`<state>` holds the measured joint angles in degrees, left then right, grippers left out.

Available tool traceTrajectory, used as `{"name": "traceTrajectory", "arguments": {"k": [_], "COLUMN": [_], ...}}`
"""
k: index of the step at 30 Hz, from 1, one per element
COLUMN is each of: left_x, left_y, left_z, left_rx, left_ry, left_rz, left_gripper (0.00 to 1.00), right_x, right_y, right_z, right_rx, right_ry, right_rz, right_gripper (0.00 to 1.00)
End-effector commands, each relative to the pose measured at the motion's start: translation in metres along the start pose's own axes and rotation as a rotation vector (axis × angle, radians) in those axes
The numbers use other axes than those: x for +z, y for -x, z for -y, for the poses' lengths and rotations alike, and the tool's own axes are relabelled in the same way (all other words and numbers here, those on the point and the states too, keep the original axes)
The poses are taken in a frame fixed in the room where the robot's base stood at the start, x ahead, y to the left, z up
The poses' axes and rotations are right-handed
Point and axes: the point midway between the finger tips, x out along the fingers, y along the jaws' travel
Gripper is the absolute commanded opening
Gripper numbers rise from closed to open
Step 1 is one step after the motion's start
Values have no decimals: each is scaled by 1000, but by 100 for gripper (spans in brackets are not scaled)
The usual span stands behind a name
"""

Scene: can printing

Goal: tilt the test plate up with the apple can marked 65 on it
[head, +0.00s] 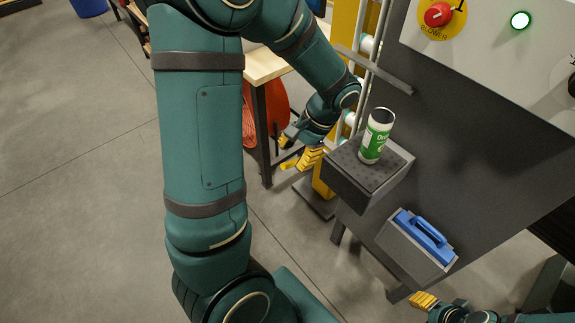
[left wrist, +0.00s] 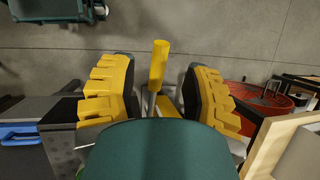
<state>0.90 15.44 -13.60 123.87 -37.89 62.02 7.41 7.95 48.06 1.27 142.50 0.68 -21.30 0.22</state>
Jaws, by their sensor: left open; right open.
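A white and green can (head: 376,136) stands upright on the dark, dotted test plate (head: 391,178); its label is too small to read fully, and I see no 65. My left gripper (head: 298,150) is open, just left of the plate and lower. In the left wrist view, its yellow fingers (left wrist: 158,88) stand apart on either side of a yellow handle (left wrist: 158,62), with gaps on both sides. The plate's dotted top (left wrist: 62,150) shows at lower left there. My right gripper (head: 428,303) is at the bottom right, away from the plate, with one yellow finger clearly visible.
A grey box with a blue handle (head: 428,232) sits below the plate on the dark machine panel (head: 480,150). Above is a control panel with a red blower knob (head: 438,14) and green light (head: 520,20). A wooden table (head: 262,66) stands behind my left arm.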

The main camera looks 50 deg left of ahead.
Motion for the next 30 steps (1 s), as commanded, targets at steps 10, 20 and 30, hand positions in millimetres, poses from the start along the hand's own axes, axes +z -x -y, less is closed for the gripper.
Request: {"name": "traceTrajectory", "arguments": {"k": [10,20,30], "left_x": [0,0,0], "left_y": [-44,-47,-47], "left_z": [0,0,0], "left_rx": [1,1,1], "left_ry": [-1,-1,-1], "left_rz": [1,0,-1], "left_gripper": [48,48,0], "right_x": [1,1,1], "right_y": [-7,-7,-7], "right_z": [-2,-2,-2], "right_rx": [1,2,1], "right_ry": [0,0,0], "right_rz": [0,0,0], "right_gripper": [47,47,47]}}
